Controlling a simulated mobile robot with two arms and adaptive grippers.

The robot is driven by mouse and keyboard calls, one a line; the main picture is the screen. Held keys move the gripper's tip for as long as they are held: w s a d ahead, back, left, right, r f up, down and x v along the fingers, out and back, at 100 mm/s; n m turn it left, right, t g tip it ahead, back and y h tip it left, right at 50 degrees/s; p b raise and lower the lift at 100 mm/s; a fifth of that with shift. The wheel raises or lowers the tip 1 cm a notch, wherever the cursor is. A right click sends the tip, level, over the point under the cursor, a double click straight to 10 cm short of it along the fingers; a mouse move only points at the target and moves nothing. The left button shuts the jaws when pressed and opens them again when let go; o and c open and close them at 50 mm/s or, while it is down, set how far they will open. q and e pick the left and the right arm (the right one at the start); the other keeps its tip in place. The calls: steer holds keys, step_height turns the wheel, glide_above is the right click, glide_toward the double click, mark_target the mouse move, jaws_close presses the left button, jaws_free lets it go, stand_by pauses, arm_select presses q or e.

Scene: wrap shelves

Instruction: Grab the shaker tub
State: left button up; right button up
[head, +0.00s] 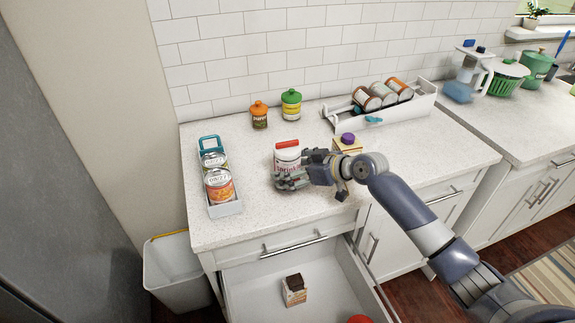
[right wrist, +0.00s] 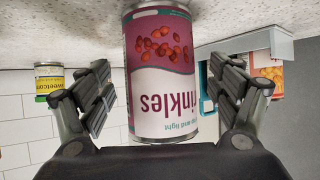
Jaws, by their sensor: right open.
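The shaker tub (head: 287,157) is a white and dark pink can with a red lid, standing upright on the counter. In the right wrist view, the tub (right wrist: 160,75) appears upside down, with "inkles" lettering and round candies printed on it. My right gripper (head: 291,182) reaches it from the right, low near the tub's base. Its fingers are open, one on each side of the tub, with gaps visible in the wrist view. My left gripper is not in view.
A carton with a purple cap (head: 347,141) stands just behind my right gripper. A white caddy of cans (head: 226,210) is at the left. Orange-lidded (head: 259,116) and green-lidded (head: 291,105) containers stand behind. An open drawer (head: 250,300) is below the counter.

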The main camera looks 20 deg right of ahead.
steer(key=shift+x, duration=1)
steer(key=c, duration=1.5)
steer(key=shift+r, duration=0.1)
steer(key=shift+r, duration=0.15)
